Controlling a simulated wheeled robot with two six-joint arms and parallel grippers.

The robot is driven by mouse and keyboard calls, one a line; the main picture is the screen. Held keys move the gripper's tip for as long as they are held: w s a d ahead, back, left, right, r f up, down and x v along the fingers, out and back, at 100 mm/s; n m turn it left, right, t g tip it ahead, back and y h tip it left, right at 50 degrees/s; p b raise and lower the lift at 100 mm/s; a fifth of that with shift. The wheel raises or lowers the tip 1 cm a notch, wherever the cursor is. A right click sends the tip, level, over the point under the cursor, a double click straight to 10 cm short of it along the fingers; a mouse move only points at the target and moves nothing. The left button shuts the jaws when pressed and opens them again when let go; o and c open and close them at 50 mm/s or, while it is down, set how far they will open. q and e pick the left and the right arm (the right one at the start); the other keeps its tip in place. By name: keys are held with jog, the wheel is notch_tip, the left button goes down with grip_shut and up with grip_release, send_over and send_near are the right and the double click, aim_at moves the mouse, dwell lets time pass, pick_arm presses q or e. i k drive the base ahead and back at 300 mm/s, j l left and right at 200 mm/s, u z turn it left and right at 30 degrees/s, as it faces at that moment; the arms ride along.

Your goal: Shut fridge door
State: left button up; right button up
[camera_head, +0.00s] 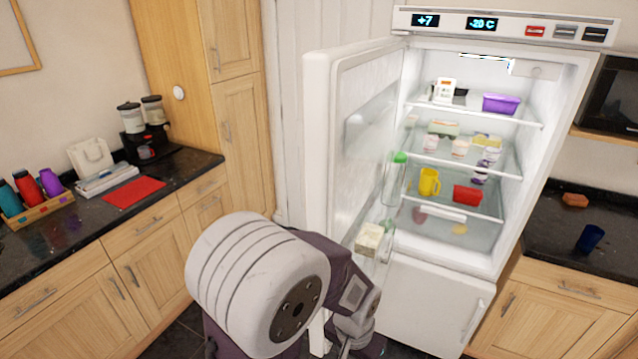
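The white fridge (385,62) stands right of the middle, tilted in the picture. Its upper door (345,120) is hinged on the left and stands wide open, with its inner side and door shelves facing right. A bottle with a green cap (396,178) and a pale box (369,238) sit in the door shelves. My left arm crosses the lower middle in front of the door's lower part. My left gripper (347,346) is low by the door's bottom edge, partly cut off by the frame. I cannot tell whether it touches the door. My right gripper is not in view.
The closed lower fridge door (425,300) lies below the opening. Shelves inside hold a purple tub (501,104), a yellow mug (429,182) and a red container (467,194). Counters stand on both sides; a blue cup (590,238) is on the right one.

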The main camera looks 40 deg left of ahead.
aim_at(351, 93)
jog(key=j, duration=0.65)
jog(key=k+j, duration=0.15)
jog(key=j, duration=0.45)
jog(key=j+z, duration=0.1)
jog(key=j, duration=0.55)
jog(key=k+j, duration=0.15)
jog(key=j, duration=0.5)
